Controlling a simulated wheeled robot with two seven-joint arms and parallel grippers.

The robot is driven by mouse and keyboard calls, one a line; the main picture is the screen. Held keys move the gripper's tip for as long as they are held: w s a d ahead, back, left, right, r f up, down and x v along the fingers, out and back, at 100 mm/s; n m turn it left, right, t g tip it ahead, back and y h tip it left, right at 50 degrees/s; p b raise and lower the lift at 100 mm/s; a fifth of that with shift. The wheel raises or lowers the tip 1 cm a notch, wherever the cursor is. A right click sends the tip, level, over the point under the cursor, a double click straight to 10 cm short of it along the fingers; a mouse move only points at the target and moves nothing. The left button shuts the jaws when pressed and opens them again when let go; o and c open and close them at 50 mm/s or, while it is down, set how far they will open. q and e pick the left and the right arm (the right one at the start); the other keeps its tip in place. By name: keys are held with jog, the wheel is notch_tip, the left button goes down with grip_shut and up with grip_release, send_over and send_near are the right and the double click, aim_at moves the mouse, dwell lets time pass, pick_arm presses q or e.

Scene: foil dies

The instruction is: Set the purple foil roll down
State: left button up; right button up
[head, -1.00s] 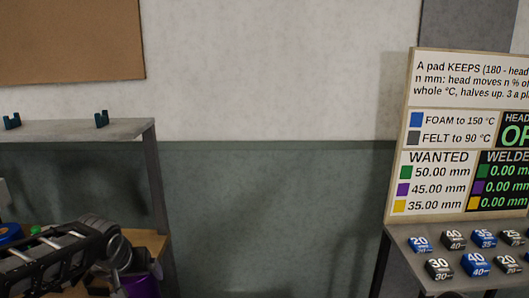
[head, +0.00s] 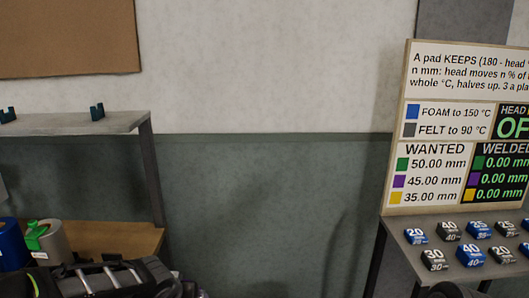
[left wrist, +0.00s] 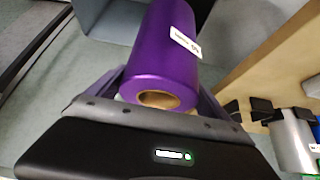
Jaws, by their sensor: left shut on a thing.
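The purple foil roll (left wrist: 165,55) fills the upper middle of the left wrist view. It has a white label and a brown cardboard core end facing me. My left gripper (left wrist: 165,85) is shut on it, with a finger on either side of the roll. The roll is hidden in the head view, where only part of my left arm (head: 100,278) crosses the bottom left. I cannot tell whether the roll touches anything beneath it. My right gripper is not seen.
A wooden shelf (head: 125,240) at left carries a blue roll (head: 12,245) and a grey roll (head: 55,242) with a green clip. A silver roll (left wrist: 292,142) shows in the wrist view. An upper shelf (head: 80,124) holds small dark brackets. A stand at right bears numbered blocks (head: 468,254).

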pick_arm(q)
jog(key=s+f, duration=0.3)
jog(key=shift+d+f, duration=0.1)
jog(key=shift+f, duration=0.05)
dwell(0.4)
dwell(0.6)
